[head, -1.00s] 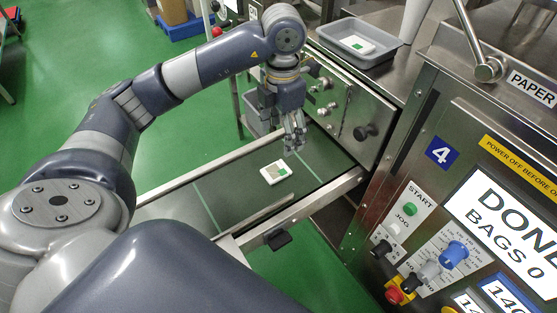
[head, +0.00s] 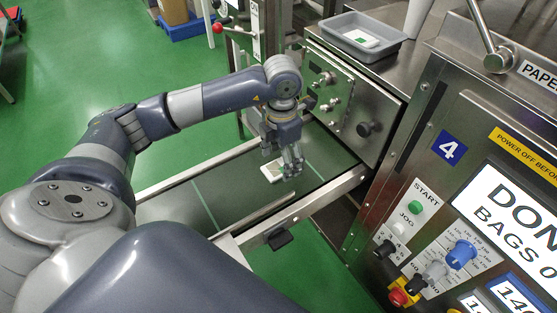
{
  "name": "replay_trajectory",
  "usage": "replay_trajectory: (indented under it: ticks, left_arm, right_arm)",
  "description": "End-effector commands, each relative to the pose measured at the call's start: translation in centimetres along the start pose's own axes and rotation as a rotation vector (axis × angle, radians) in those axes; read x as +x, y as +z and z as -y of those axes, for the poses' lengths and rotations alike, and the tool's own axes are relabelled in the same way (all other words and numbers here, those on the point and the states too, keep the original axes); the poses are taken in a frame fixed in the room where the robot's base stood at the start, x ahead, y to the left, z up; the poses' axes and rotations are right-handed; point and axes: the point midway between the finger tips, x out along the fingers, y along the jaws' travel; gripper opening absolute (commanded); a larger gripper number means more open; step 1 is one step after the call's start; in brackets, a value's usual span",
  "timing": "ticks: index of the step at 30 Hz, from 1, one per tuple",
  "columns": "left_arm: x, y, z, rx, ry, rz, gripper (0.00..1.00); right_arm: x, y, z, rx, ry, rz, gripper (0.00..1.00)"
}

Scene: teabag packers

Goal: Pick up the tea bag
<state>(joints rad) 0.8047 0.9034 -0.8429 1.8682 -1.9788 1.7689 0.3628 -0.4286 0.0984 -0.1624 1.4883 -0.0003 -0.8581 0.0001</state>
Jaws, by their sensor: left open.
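The tea bag (head: 270,172) is a small flat white packet with a green mark, lying on the dark conveyor belt (head: 232,190). My left gripper (head: 290,172) points down over its right side and hides part of it. The gripper is open and holds nothing. I cannot tell whether the fingertips touch the tea bag or the belt. My right gripper is not in view.
A metal machine with knobs (head: 350,105) stands behind the belt's right end. A grey tray (head: 362,38) with another white and green packet sits on top. A control panel with a display (head: 510,205) fills the right. Metal rails edge the belt.

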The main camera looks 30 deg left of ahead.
Motion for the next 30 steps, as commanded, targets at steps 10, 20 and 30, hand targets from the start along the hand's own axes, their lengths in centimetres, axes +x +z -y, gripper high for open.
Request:
replay_trajectory:
  ticks: [10, 20, 30]
  left_arm:
    - [1.03, 0.05, 0.04, 0.001, -0.001, 0.002, 0.63]
    - [1.01, 0.05, 0.04, 0.001, -0.001, 0.002, 0.39]
    - [0.86, 0.06, 0.04, 0.001, -0.001, 0.002, 0.39]
  right_arm:
    - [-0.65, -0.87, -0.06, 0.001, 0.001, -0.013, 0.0]
    - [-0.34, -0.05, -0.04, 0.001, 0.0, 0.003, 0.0]
    - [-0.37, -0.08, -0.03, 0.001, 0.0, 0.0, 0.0]
